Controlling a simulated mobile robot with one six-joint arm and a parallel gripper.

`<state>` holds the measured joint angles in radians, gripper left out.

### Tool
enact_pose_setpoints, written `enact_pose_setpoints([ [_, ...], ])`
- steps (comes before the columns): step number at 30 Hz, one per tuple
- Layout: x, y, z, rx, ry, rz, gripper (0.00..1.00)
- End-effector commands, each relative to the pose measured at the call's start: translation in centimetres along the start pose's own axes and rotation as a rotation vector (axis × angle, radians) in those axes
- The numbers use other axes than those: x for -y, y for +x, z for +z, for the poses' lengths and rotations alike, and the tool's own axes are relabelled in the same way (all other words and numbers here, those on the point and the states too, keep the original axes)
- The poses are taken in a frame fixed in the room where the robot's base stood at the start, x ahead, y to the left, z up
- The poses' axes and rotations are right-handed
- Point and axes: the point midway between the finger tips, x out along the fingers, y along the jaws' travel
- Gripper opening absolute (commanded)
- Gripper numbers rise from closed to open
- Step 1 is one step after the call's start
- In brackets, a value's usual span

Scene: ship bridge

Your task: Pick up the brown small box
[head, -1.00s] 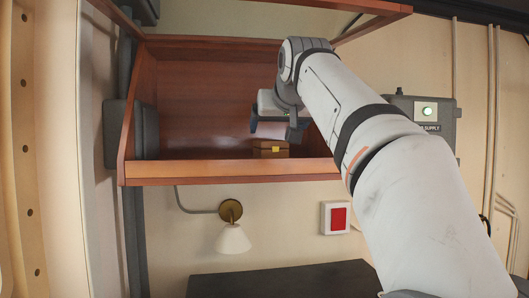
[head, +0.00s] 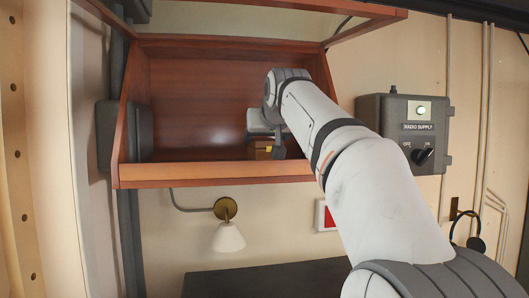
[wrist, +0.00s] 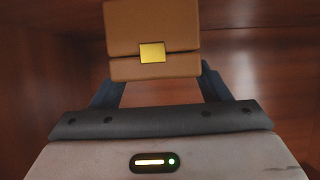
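The brown small box (head: 259,152) with a gold clasp sits in the open wooden cabinet, behind its front ledge. My gripper (head: 266,140) is at the box, and the arm's end partly hides both in the head view. In the wrist view the box (wrist: 152,30) fills the top middle, with its clasp facing the camera. My gripper's dark fingers (wrist: 160,88) are spread about as wide as the box, one near each lower side. The fingertips are partly hidden by the box, and I cannot tell whether they touch it.
The wooden cabinet (head: 215,171) has side walls and a raised front ledge close around the gripper. A wall lamp (head: 228,236) hangs below, and a grey radio supply box (head: 405,130) is to the right.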

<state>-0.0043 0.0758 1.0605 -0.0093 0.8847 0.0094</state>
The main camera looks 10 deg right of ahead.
Motion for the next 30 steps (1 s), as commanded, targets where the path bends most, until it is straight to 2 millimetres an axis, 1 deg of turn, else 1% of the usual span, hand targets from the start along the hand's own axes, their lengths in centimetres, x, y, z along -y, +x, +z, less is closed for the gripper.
enact_pose_setpoints([
  [1,0.0,0.0,0.0,0.000,0.000,0.000,0.65],
  [2,0.0,0.0,0.0,0.000,0.000,0.000,0.63],
  [12,0.1,0.0,0.0,0.000,0.000,-0.001,0.35],
  [22,0.1,-0.1,-0.2,-0.002,-0.001,-0.001,0.34],
  [30,0.1,-0.6,-1.4,-0.003,-0.001,-0.002,0.34],
])
